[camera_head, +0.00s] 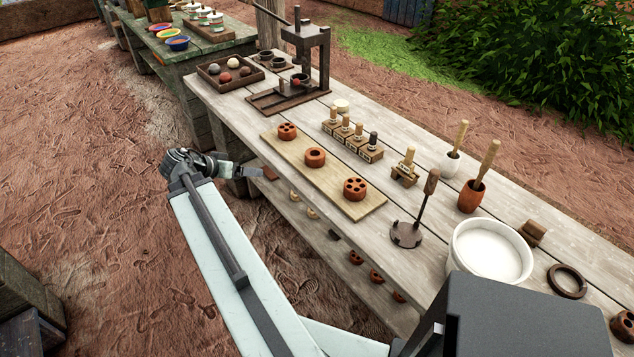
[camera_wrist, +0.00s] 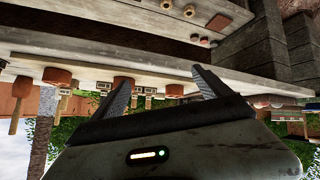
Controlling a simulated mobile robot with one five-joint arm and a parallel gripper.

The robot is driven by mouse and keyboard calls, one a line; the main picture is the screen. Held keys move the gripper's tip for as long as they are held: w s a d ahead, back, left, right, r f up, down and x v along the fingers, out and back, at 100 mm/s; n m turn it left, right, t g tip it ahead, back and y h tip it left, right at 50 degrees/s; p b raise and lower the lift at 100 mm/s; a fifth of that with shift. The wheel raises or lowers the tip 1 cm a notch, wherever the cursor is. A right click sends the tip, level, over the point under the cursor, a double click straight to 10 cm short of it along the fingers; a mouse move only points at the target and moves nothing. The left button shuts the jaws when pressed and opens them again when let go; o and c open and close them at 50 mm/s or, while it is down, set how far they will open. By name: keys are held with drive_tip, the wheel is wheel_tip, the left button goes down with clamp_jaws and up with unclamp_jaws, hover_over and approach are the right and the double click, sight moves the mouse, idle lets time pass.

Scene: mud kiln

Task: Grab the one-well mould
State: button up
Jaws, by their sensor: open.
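The one-well mould (camera_head: 315,156) is a round reddish clay piece with a single hole. It sits in the middle of a pale wooden board (camera_head: 373,204) on the table, between two moulds with several wells, one farther (camera_head: 287,130) and one nearer (camera_head: 354,189). My gripper (camera_head: 258,173) is open and empty, left of the table's edge and apart from the mould. In the wrist view, which is upside down, my gripper (camera_wrist: 161,76) has its fingers spread. The one-well mould (camera_wrist: 124,83) appears partly behind the left-hand finger there.
Stamps (camera_head: 350,136), a dark press (camera_head: 305,55) and a tray of balls (camera_head: 230,72) stand beyond and behind the board. A round-based iron tool (camera_head: 407,234) and white bucket (camera_head: 488,252) stand nearer. A lower shelf (camera_head: 300,222) holds small clay pieces.

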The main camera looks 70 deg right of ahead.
sight(312, 155)
drive_tip(key=s+d+m+g+b, duration=0.1)
drive_tip(key=s+d, duration=0.2)
drive_tip(key=s, duration=0.1)
drive_tip(key=s+d+m+g+h+b, duration=0.1)
drive_tip(key=s+d+m, duration=0.1)
drive_tip(key=s+d, duration=0.2)
drive_tip(key=s+d+m+g+h+b, duration=0.1)
drive_tip(key=s+d+m, duration=0.1)
drive_tip(key=s+d, duration=0.2)
drive_tip(key=shift+s+d, duration=0.25)
drive_tip(key=shift+s, duration=0.15)
drive_tip(key=shift+b+x, duration=0.6)
drive_tip(key=shift+x, duration=0.4)
drive_tip(key=b+x, duration=0.1)
drive_tip(key=x, duration=0.1)
drive_tip(key=b+x, duration=0.1)
drive_tip(key=x, duration=0.2)
drive_tip(key=shift+s+f, duration=0.25)
drive_tip(key=shift+s, duration=0.2)
drive_tip(key=shift+r, duration=0.1)
drive_tip(key=c, duration=1.7)
drive_tip(key=shift+r, duration=0.1)
